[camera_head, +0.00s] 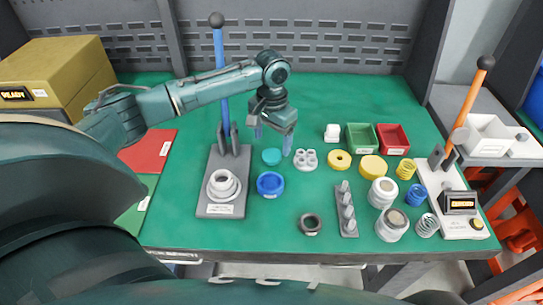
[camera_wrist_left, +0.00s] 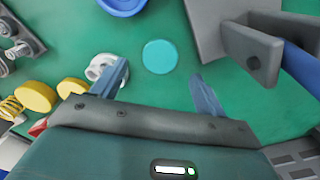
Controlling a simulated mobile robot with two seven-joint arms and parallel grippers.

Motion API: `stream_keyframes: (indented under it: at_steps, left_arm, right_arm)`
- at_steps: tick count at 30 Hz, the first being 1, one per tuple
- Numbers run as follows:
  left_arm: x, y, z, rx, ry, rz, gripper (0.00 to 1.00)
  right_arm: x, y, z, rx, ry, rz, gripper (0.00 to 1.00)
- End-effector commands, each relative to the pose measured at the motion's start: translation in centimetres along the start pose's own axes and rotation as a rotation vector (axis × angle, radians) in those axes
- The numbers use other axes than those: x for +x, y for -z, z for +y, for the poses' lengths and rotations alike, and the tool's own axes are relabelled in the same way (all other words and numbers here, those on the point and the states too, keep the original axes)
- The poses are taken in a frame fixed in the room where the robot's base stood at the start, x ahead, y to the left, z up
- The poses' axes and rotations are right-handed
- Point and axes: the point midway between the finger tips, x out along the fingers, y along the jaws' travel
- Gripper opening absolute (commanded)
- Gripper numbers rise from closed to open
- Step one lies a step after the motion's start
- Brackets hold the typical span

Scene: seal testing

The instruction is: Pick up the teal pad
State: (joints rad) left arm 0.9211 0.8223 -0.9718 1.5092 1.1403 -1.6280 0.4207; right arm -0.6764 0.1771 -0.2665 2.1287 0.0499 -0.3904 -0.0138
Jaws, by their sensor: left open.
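The teal pad (camera_head: 271,157) is a small round disc lying flat on the green table mat. It also shows in the left wrist view (camera_wrist_left: 159,56), fully visible. My left gripper (camera_head: 273,142) is open and empty, pointing down above the pad. In the left wrist view the two fingers (camera_wrist_left: 160,78) stand apart, with the pad appearing just beyond the gap between their tips. The fingers do not appear to touch the pad. My right gripper is not in view.
A blue ring (camera_head: 270,184) lies in front of the pad, and a white four-lobed part (camera_head: 306,160) lies to its right. A lever press with a grey base (camera_head: 217,208) stands to its left. Green (camera_head: 361,137) and red (camera_head: 392,139) bins stand further right.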

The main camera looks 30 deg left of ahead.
Motion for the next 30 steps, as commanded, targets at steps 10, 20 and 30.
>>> stream_keyframes:
  at_steps: [10,20,30]
  left_arm:
    - [4.4,0.3,0.0,0.002,0.0,-0.001,0.73]
    - [4.4,0.3,0.0,0.002,0.0,0.0,0.65]
    - [4.4,0.3,0.0,0.002,0.0,0.0,0.37]
  right_arm:
    - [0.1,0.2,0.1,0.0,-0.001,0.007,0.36]
    - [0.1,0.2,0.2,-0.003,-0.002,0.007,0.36]
    - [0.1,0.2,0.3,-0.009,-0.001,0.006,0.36]
